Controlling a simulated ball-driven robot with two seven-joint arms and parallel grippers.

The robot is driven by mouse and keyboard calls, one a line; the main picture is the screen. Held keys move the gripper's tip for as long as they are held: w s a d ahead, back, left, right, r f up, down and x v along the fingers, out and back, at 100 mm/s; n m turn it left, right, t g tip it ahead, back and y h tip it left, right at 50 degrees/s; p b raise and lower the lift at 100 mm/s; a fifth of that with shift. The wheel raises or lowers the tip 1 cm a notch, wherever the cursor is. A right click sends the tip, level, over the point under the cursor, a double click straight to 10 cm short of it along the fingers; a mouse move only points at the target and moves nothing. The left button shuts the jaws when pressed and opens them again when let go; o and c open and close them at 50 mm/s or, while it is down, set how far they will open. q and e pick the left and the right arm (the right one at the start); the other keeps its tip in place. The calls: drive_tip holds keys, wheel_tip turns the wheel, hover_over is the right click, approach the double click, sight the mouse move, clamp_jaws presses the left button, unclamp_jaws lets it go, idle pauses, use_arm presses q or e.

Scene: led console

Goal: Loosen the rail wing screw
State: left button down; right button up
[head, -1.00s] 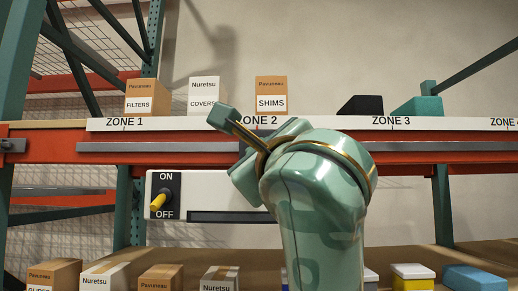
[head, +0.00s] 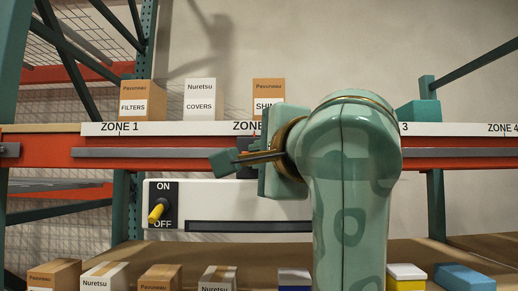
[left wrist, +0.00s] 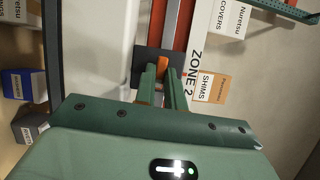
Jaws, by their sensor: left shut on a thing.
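In the left wrist view my left gripper (left wrist: 161,78) is shut on the orange wing screw (left wrist: 163,64), with a green finger on either side of it. The screw stands on a black carriage (left wrist: 146,59) on the rail, beside the ZONE 2 label. In the head view the black carriage (head: 246,144) shows only in part, below the ZONE 2 label. The grey rail (head: 160,153) runs along the red beam. My right gripper is in neither view.
A white console (head: 215,197) below the rail has a dark strip and a yellow switch lever (head: 156,211) tilted toward OFF. Boxes for filters (head: 135,103), covers (head: 200,103) and shims (head: 266,91) stand on the shelf above. More boxes stand on the lower shelf.

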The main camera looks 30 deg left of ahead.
use_arm(q)
drive_tip(key=shift+r+n, duration=0.2)
drive_tip(key=shift+n, duration=0.2)
drive_tip(key=c, duration=1.7)
unclamp_jaws()
drive_tip(key=shift+o, duration=1.2)
drive_tip(key=shift+w+a+f, duration=0.1)
drive_tip(key=shift+w+f, duration=0.1)
drive_tip(key=shift+w, duration=0.05)
